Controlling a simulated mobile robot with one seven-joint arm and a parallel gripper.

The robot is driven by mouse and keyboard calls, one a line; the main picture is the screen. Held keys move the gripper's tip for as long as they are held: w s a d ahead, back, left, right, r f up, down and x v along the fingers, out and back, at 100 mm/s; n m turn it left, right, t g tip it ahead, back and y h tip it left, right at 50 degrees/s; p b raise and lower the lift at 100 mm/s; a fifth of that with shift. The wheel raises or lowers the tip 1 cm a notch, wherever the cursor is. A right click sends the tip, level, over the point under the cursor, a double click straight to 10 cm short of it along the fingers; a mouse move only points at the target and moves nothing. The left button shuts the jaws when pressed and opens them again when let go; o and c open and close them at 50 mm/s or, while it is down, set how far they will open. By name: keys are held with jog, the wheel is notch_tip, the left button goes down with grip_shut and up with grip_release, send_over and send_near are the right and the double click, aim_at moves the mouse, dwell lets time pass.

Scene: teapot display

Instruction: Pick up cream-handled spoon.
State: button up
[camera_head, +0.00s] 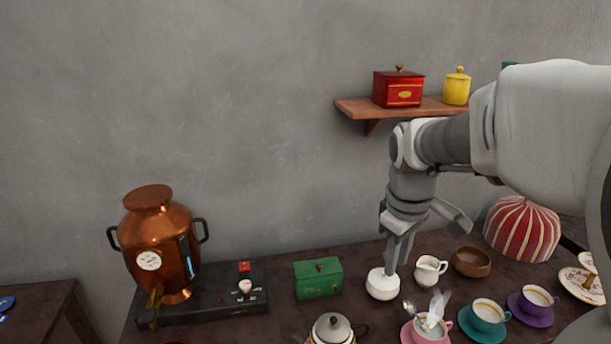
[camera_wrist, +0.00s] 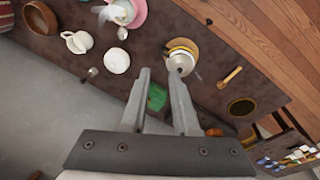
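My gripper (camera_wrist: 161,72) is open and empty, fingers apart above the table. In the head view, my gripper (camera_head: 400,262) is over the white round pot (camera_head: 383,284).
The pink cup (camera_head: 430,329), teal cup (camera_head: 487,314), white creamer (camera_head: 430,271) and wooden bowl (camera_head: 471,262) crowd the right. A teapot (camera_head: 332,329) stands in front, a green box (camera_head: 318,280) behind it, and a copper urn (camera_head: 158,240) left. Bare table lies around the teapot.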

jog(key=w+d+f+g+b, duration=0.1)
jog(key=w+d+f, duration=0.4)
jog(key=d+f, duration=0.3)
jog(key=n+g+y, duration=0.1)
send_over(425, 325)
notch_tip(425, 325, down, 5)
jog(key=f+b, duration=0.1)
jog(key=f, duration=0.6)
jog(key=f+b, duration=0.1)
jog(key=f, duration=0.3)
jog(key=shift+s+b, duration=0.25)
jog(key=shift+b, duration=0.05)
jog(key=shift+w+f+b, duration=0.2)
jog(key=shift+f+b, duration=0.3)
jog(key=shift+f, duration=2.6)
grip_shut()
